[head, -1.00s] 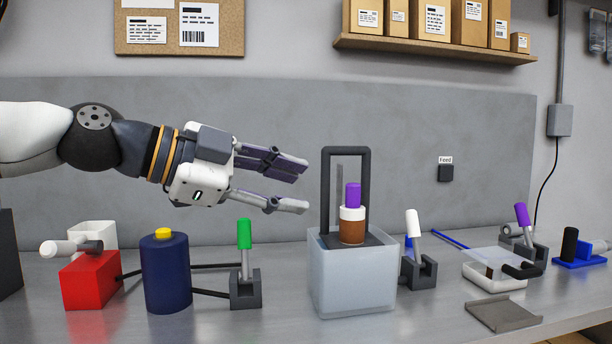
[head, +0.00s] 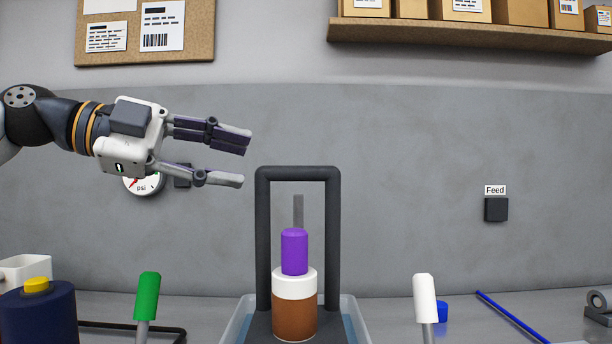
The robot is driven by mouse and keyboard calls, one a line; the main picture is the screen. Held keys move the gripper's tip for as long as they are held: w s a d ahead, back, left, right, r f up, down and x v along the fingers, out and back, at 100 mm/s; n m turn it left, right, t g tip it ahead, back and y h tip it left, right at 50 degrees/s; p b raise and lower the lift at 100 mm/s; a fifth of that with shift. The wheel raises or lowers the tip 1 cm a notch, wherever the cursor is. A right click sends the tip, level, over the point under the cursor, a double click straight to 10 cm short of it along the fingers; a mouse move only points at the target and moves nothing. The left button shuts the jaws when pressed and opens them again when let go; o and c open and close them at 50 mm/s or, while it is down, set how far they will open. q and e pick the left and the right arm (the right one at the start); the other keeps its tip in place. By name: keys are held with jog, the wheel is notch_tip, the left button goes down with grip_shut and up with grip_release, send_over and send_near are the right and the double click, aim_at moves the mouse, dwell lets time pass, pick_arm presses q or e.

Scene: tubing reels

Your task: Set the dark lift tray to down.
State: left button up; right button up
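The dark lift tray (head: 298,173) has a tall black hoop handle and stands in a translucent tub (head: 236,325) at the bottom centre of the head view. A brown bottle (head: 295,314) with a white band and a purple top stands upright on the tray, inside the hoop. The tub's lower part is cut off by the frame edge. My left gripper (head: 246,161) is open and empty, its fingers pointing right. In the picture it is above and left of the hoop, apart from it. My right gripper is not in view.
A green-handled lever (head: 147,296) and a dark blue cylinder with a yellow button (head: 36,287) are left of the tub. A white-handled lever (head: 425,299) is to its right. A pressure gauge (head: 143,183) and a Feed box (head: 496,209) are on the wall.

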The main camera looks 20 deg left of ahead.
aim_at(275, 170)
pick_arm(q)
jog(key=x, duration=0.9)
jog(key=shift+w+d+f, duration=0.15)
jog(key=shift+d, duration=0.1)
grip_shut()
